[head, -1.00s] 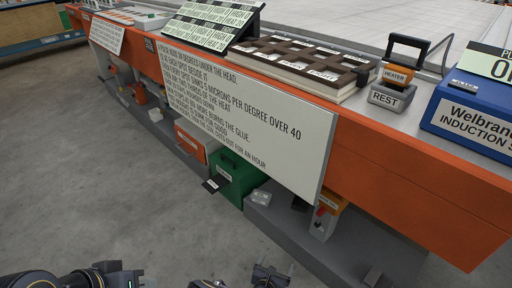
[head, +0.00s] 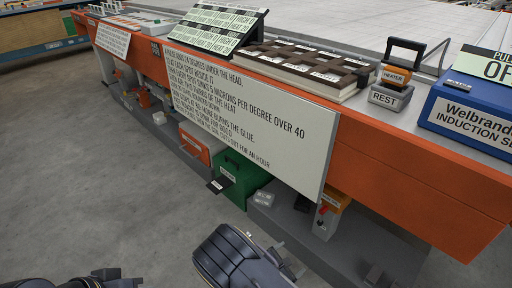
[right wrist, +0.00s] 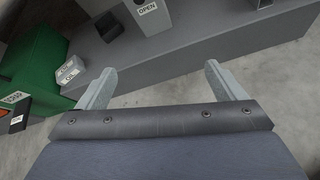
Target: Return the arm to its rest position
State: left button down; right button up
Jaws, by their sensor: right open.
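My right gripper (head: 290,262) is at the bottom middle of the head view, in front of the orange bench and above the floor. In the right wrist view its two grey fingers (right wrist: 160,82) stand wide apart with nothing between them. My left arm's dark end (head: 100,278) shows at the bottom left edge of the head view, cut off by the frame. Its jaws cannot be made out.
The orange bench (head: 420,185) runs across the view, with a white instruction board (head: 250,120) on its front. A green box (head: 243,178) and a grey plinth (head: 300,222) sit below. A heater (head: 395,77) stands on the REST block (head: 395,97). Floor is free at left (head: 90,180).

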jog(key=s+d+r+m+g+y, duration=0.2)
jog(key=s+d+r+m+g, duration=0.25)
jog(key=r+m, duration=0.35)
jog(key=s+d+r+m+g+y, duration=0.2)
jog(key=s+d+r+m+g, duration=0.2)
jog(key=d+r+m, duration=0.45)
jog(key=s+a+r+m+t+y, duration=0.2)
jog(key=s+r+m+t+y, duration=0.15)
jog(key=s+r, duration=0.45)
jog(key=s+a+r+m+t+y, duration=0.1)
jog(key=s+r+m+t+y, duration=0.1)
jog(key=s+r+m+y, duration=0.5)
notch_tip(320, 180, up, 37)
jog(key=s+n+h+p, duration=0.1)
jog(key=h+p, duration=0.1)
jog(key=p, duration=3.3)
jog(key=shift+s+a+n+p, duration=0.2)
jog(key=shift+n+p, duration=0.1)
jog(key=shift+n, duration=0.1)
jog(key=shift+r, duration=0.1)
